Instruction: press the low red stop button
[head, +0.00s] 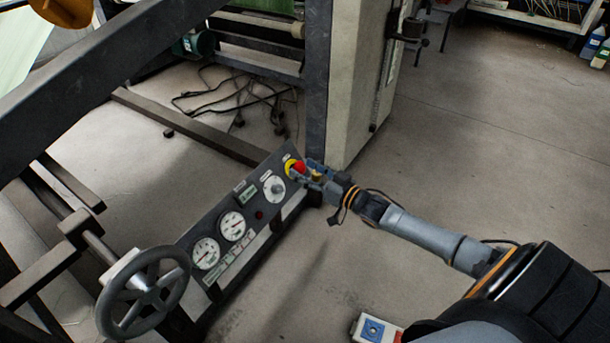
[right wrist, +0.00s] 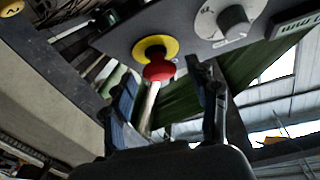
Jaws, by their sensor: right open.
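The red stop button (head: 299,167) with its yellow collar sits at the far upper right end of a low dark control panel (head: 222,210). In the right wrist view the red button (right wrist: 159,70) stands out from its yellow collar (right wrist: 150,50), just beyond and between my fingertips. My right gripper (head: 308,173) is at the button in the head view, and its fingers partly cover that end of the panel. The right gripper (right wrist: 167,78) is open with nothing between its fingers. I cannot tell whether it touches the button. My left gripper is not in view.
The panel also carries a knob dial (head: 274,188), round gauges (head: 232,225) and a small dark red light (head: 259,215). A handwheel (head: 143,293) stands at lower left. A pale machine column (head: 352,80) rises behind the button. Cables (head: 235,98) lie on the floor; open floor spreads right.

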